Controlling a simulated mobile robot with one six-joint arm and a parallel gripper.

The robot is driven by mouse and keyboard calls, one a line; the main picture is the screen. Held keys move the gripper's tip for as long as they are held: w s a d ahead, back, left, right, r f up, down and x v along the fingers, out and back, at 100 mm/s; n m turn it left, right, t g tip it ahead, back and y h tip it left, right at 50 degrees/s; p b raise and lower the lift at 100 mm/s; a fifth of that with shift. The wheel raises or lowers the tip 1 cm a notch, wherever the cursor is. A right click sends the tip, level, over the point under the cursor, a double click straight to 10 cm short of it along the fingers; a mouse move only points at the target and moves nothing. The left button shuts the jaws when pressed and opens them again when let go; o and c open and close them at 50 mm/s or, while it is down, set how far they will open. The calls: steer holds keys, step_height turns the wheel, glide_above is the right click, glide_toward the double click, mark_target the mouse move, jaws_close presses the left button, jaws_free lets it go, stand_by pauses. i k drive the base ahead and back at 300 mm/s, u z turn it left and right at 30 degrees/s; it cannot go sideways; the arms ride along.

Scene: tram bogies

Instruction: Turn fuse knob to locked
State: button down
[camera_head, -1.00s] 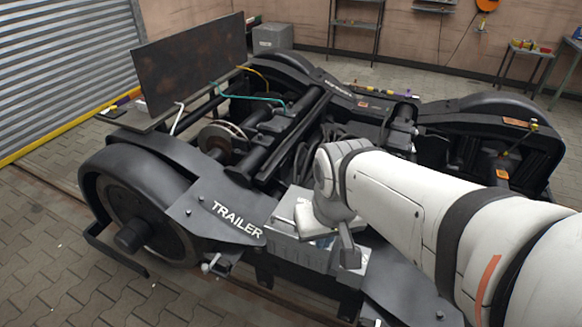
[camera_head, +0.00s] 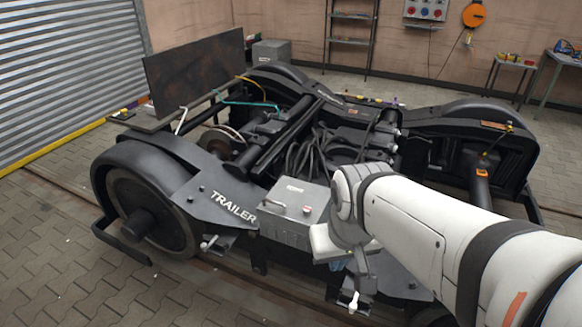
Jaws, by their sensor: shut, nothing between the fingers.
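A grey metal box (camera_head: 285,232) sits on the side of the bogie, right of the TRAILER lettering. Its lid carries a bar handle (camera_head: 274,207) and a small red knob-like part (camera_head: 307,210). I cannot tell whether this is the fuse knob or how it is turned. My gripper (camera_head: 363,283) points down in front of the bogie frame, to the right of the box and apart from the red part. It is shut and appears empty; its fingertips are small and partly unclear. A white-tipped lever (camera_head: 354,301) shows just below it; I cannot tell if they touch.
The black bogie frame and wheel (camera_head: 140,215) fill the left. Cables (camera_head: 310,155) lie in the middle of the bogie. A rusty upright plate (camera_head: 195,70) stands at the back left. Paved floor (camera_head: 60,270) is free at the front left.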

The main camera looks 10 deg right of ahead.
mark_target(307, 210)
steer(key=z, duration=0.2)
steer(key=i, duration=0.5)
steer(key=z, duration=2.3)
steer(key=k, duration=0.85)
steer(key=u, duration=1.45)
steer(key=i, duration=0.4)
steer(key=z, duration=0.1)
